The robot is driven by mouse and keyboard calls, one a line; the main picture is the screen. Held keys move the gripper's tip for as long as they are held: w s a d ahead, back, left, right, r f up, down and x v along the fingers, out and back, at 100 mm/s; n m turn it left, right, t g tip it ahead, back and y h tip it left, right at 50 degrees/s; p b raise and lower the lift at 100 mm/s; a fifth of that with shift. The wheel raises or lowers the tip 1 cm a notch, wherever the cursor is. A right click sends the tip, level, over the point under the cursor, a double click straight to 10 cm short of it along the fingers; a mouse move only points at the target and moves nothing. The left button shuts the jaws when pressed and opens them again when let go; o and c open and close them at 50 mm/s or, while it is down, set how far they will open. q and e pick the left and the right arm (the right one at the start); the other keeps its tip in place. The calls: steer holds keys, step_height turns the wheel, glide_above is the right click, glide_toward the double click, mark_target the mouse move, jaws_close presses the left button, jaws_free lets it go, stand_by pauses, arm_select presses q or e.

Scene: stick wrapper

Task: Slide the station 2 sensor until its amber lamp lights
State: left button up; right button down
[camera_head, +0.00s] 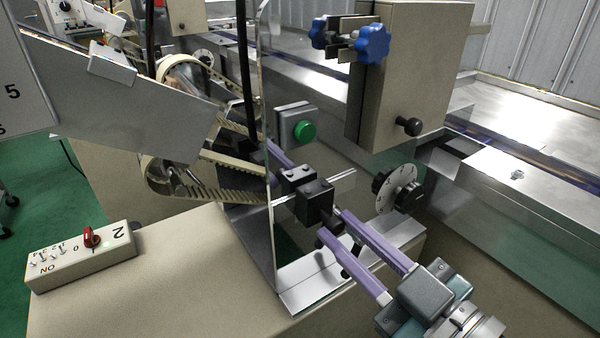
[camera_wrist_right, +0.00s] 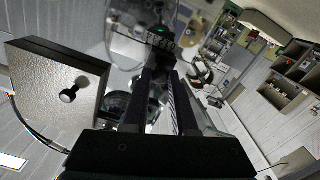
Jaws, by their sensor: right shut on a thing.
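The sensor, a pair of black blocks (camera_head: 314,198), sits on a thin silver rail beside the clear upright panel in the head view. My right gripper (camera_head: 335,226) reaches in from the lower right. Its two purple fingers are shut on a small black part at the near end of the sensor block. In the right wrist view the dark fingers (camera_wrist_right: 162,52) run up to a dark part with pale markings; the grip itself is hard to make out. I cannot see a lit amber lamp on the sensor. My left gripper is not in view.
A control box (camera_head: 80,258) marked 2, with a red switch, stands on the beige cabinet at lower left. A green button (camera_head: 305,131) is behind the sensor. A black-and-silver dial (camera_head: 400,191) stands close right of my fingers. A beige box (camera_head: 415,75) overhangs above; toothed belts (camera_head: 225,190) lie left.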

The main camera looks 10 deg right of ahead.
stand_by(0.5)
steer(key=shift+s+a, duration=0.25)
steer(key=shift+a, duration=0.4)
steer(key=c, duration=0.7)
jaws_free()
steer(key=shift+s+d, duration=0.1)
steer(key=shift+s, duration=0.25)
steer(key=v, duration=0.9)
